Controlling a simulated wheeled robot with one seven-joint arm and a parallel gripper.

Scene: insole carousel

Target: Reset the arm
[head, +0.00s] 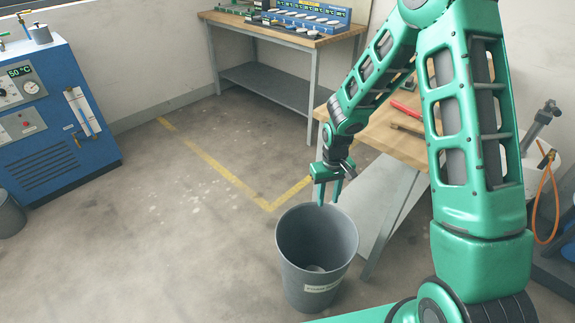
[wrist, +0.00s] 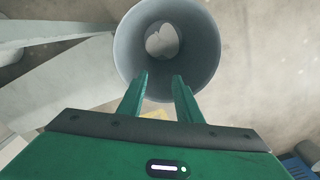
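My green arm reaches in from the right in the head view. My gripper (head: 329,192) hangs pointing down, just above the rim of a grey bin (head: 318,265). In the wrist view, the two green fingers of my gripper (wrist: 161,85) are apart with nothing between them, so it is open and empty. The bin (wrist: 128,55) lies beyond the fingertips. A pale object (wrist: 162,41) lies at the bottom of the bin; what it is cannot be told.
A wooden workbench (head: 385,128) with a red tool stands right behind the gripper. A blue machine (head: 55,100) is at the left. Another bench (head: 275,35) with a blue rack stands at the back. The floor (head: 150,230) at the left and middle is clear.

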